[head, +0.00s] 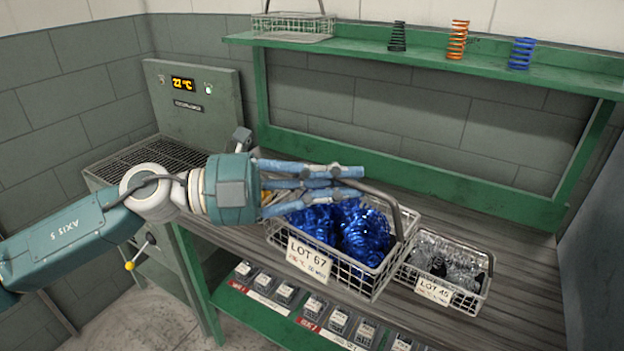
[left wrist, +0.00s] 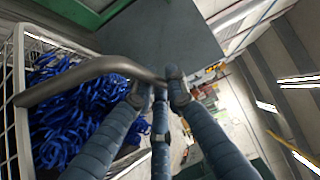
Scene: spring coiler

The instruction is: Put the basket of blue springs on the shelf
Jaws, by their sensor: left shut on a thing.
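The basket of blue springs (head: 352,270) is a wire basket labelled LOT 67, over the front of the wooden workbench. I cannot tell whether its base touches the bench. Its blue springs (head: 365,232) also show in the left wrist view (left wrist: 72,110). My left gripper (head: 352,178) is shut on the basket's handle (head: 392,205), which also crosses the left wrist view (left wrist: 100,68). The green shelf (head: 360,47) runs along the back wall above the bench. My right gripper is not in view.
A wire basket labelled LOT 45 (head: 468,297) with grey springs stands to the right. An empty-looking basket (head: 292,27) sits at the shelf's left end. Black (head: 398,37), orange (head: 458,40) and blue (head: 521,54) springs stand on the shelf, with free room left of them.

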